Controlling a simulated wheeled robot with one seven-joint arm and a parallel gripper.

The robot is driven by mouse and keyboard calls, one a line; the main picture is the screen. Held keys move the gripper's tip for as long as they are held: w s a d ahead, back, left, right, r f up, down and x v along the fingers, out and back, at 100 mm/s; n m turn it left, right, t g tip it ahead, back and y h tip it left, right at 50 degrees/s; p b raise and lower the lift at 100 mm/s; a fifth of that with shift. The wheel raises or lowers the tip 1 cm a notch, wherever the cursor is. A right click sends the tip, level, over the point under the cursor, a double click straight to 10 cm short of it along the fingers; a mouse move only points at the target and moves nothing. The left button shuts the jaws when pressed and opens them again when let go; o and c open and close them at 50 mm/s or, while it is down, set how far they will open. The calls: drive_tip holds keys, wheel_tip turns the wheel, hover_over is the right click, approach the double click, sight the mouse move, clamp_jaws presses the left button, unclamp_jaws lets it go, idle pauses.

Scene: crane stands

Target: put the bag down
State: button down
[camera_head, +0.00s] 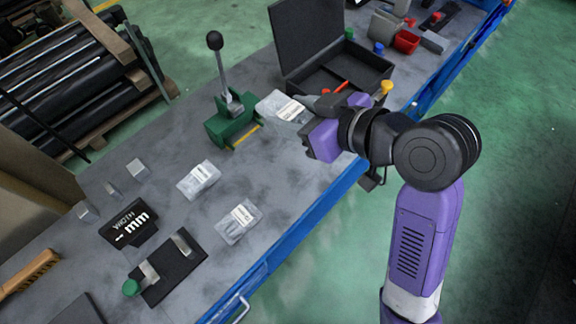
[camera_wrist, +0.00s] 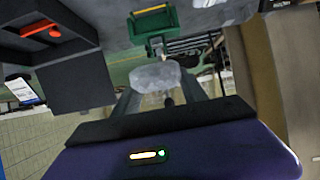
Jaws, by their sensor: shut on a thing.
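My gripper (camera_head: 311,103) is shut on a clear bag (camera_head: 277,105) with a white label, in front of the open black case. The bag is held at the fingertips beside the green lever press. In the wrist view the bag (camera_wrist: 157,77) is a pale, see-through shape between the two fingers (camera_wrist: 160,98). I cannot tell how high it is above the bench. Two more labelled clear bags lie flat on the grey bench, one at the middle (camera_head: 198,178) and one nearer the front edge (camera_head: 238,222).
The green lever press (camera_head: 232,118) stands left of my gripper; it also shows in the wrist view (camera_wrist: 152,24). The open black case (camera_head: 318,72) is behind it. Metal blocks (camera_head: 137,169), a black box (camera_head: 128,225) and a dark plate (camera_head: 168,268) occupy the left bench.

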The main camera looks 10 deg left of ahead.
sight(292, 175)
wheel_tip(292, 175, down, 20)
drive_tip(key=shift+d+r+p, duration=0.1)
drive_tip(key=shift+d+p, duration=0.05)
drive_tip(key=shift+p, duration=0.3)
drive_tip(key=shift+f, duration=0.2)
drive_tip(key=c, duration=0.6)
unclamp_jaws()
drive_tip(key=shift+r, duration=0.15)
drive_tip(key=shift+s+d+r, duration=0.1)
drive_tip(key=b+v, duration=0.1)
drive_tip(key=v, duration=1)
drive_tip(key=shift+s+d+r+b, duration=0.15)
drive_tip(key=shift+s+d+b, duration=0.05)
drive_tip(key=shift+s+b, duration=0.1)
